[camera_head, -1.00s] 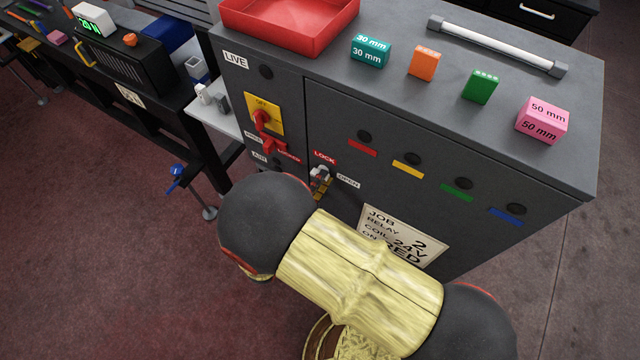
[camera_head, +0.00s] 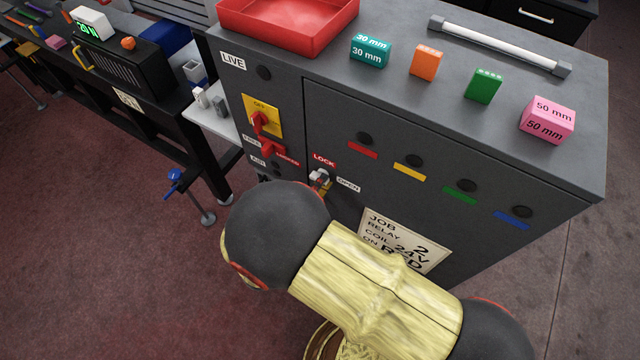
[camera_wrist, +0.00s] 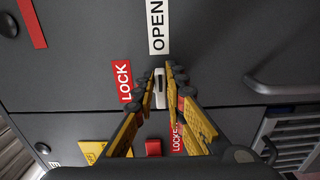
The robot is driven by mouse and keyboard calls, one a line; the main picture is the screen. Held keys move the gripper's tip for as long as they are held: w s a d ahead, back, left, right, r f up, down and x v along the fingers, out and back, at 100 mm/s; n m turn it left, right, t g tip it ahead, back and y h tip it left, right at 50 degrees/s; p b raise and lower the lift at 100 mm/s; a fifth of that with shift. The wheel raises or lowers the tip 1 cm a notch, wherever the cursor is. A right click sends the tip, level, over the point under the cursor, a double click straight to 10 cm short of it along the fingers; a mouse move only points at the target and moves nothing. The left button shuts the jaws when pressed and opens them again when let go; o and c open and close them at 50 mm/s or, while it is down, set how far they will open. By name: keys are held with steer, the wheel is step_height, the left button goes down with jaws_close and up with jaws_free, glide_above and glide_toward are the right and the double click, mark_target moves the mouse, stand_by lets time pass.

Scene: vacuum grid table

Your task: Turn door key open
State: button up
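The silver door key (camera_wrist: 160,88) stands in its lock on the grey cabinet door, seen in the wrist view. The red LOCK label (camera_wrist: 122,81) is left of it and the white OPEN label (camera_wrist: 156,26) is above it. My gripper (camera_wrist: 161,76) has yellow fingers with dark tips, one on each side of the key. The fingers lean in close to it, but I cannot tell whether they touch it. In the head view, the LOCK (camera_head: 323,160) and OPEN (camera_head: 348,185) labels flank the lock area; my arm hides what is below.
A red-and-yellow rotary switch (camera_head: 259,121) and a red lever (camera_head: 270,150) are left of the door. A red tray (camera_head: 287,30) and small blocks, including a pink one (camera_head: 547,119), stand on the cabinet. A bar handle (camera_wrist: 290,82) projects at right in the wrist view.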

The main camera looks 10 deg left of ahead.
steer(key=o, duration=0.3)
steer(key=v, duration=1.2)
stand_by(0.6)
